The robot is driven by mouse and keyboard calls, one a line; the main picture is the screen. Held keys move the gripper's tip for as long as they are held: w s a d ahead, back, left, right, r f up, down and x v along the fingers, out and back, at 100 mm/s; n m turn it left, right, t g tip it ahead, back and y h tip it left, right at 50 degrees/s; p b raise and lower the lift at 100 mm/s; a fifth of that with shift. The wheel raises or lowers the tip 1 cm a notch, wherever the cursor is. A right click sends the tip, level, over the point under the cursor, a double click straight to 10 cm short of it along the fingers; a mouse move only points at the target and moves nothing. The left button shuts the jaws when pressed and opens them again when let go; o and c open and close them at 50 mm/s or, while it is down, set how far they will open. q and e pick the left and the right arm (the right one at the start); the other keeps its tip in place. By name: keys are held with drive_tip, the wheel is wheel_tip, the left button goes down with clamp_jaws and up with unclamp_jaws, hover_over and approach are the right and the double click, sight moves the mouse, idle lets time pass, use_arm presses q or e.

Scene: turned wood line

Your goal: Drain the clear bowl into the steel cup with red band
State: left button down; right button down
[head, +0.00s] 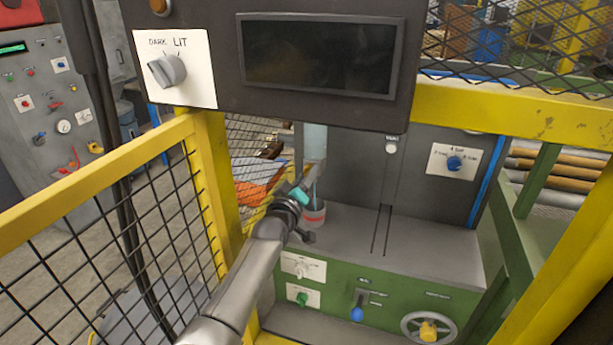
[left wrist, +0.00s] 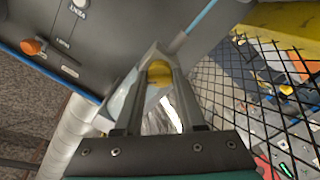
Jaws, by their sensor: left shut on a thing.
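The clear bowl (head: 315,141) hangs upright as a pale bluish cylinder below the dark control box. The steel cup with red band (head: 314,215) stands upright on the grey bench top below it. My left gripper (head: 311,178) reaches up between bowl and cup, from the cup's left side. In the left wrist view its fingers (left wrist: 157,75) are shut on a small yellow part, which I take for the bowl's drain. A thin bluish line shows between the gripper and the cup mouth; I cannot tell surely that it is liquid. The cup's inside is mostly hidden. My right gripper is out of view.
A yellow mesh guard (head: 110,210) stands on the left, and a yellow rail (head: 520,115) runs at the right. The control box (head: 225,55) overhangs the bench. The bench top (head: 420,250) right of the cup is clear. Knobs and a handwheel (head: 429,327) line the green front.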

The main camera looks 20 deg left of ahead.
use_arm(q)
drive_tip(key=c, duration=0.5)
unclamp_jaws()
drive_tip(key=shift+s, duration=0.1)
drive_tip(key=s, duration=1.5)
drive_tip(key=shift+a, duration=0.25)
